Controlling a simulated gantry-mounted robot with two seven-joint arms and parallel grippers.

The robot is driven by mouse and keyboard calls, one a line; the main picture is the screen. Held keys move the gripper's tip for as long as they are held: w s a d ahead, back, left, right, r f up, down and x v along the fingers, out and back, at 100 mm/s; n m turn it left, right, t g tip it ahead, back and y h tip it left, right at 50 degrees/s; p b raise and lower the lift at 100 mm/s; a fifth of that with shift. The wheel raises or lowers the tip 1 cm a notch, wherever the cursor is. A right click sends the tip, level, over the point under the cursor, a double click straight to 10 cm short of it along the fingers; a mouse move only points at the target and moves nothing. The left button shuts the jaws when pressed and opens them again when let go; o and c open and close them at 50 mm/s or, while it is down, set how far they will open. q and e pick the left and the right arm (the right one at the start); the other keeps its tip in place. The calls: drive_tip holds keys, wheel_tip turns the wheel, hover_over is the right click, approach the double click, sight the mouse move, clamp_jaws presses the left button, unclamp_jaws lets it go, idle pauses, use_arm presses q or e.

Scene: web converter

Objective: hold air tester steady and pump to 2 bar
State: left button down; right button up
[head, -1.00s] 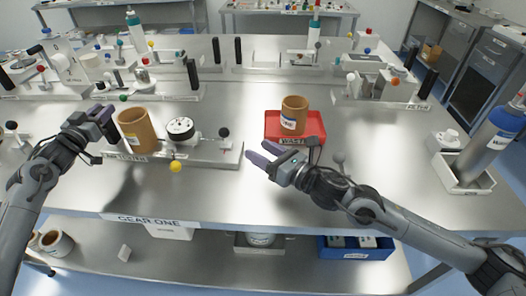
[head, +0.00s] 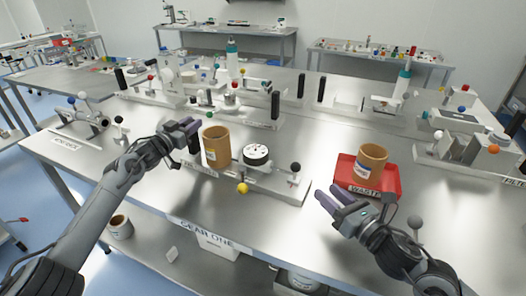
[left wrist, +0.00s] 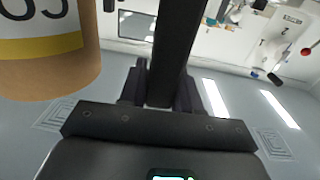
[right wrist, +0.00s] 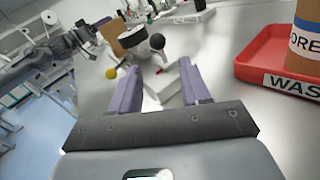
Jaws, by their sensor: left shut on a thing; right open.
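The air tester (head: 270,181) is a metal base on the bench. It carries a brown cylinder (head: 216,148), a round white-faced gauge (head: 256,154), a lever with a black ball (head: 296,167) at the right end, and a yellow ball (head: 243,188) at the front. My left gripper (head: 189,127) is shut on a black upright handle at the tester's left end; the left wrist view shows the dark bar (left wrist: 175,50) between its fingers. My right gripper (head: 332,199) is open and empty, just right of the tester's right end. The gauge reading is too small to tell.
A red tray (head: 384,191) marked WASTE holds another brown cylinder (head: 370,160), right of the tester and close to my right gripper. More fixtures with black handles (head: 275,104) stand behind. Bare bench lies in front of the tester.

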drive_tip(key=shift+w+a+r, duration=0.1)
drive_tip(key=shift+r, duration=0.15)
drive_tip(key=shift+c, duration=1.1)
drive_tip(key=r+n, duration=0.1)
drive_tip(key=r, duration=0.1)
drive_tip(key=w+a+r+n+g+y, duration=0.1)
drive_tip(key=r+n+g+y, duration=0.1)
drive_tip(key=r, duration=0.1)
drive_tip(key=shift+w+a+r+n, duration=0.3)
drive_tip(key=shift+a+r, duration=0.05)
drive_tip(key=shift+a, duration=0.05)
clamp_jaws()
drive_tip(key=n+g+h, duration=0.1)
drive_tip(key=n+g, duration=0.2)
drive_tip(key=g, duration=0.2)
approach(295, 171)
drive_tip(key=shift+g, duration=0.4)
drive_tip(key=shift+w+a+f, duration=0.35)
drive_tip(key=shift+w+a, duration=0.2)
drive_tip(key=shift+w, duration=0.25)
drive_tip(key=shift+w+a+f, duration=0.35)
drive_tip(key=shift+w+a, duration=0.2)
drive_tip(key=shift+w, duration=0.2)
drive_tip(key=shift+w+a+f, duration=0.35)
drive_tip(key=shift+w+a, duration=0.2)
drive_tip(key=shift+w, duration=0.25)
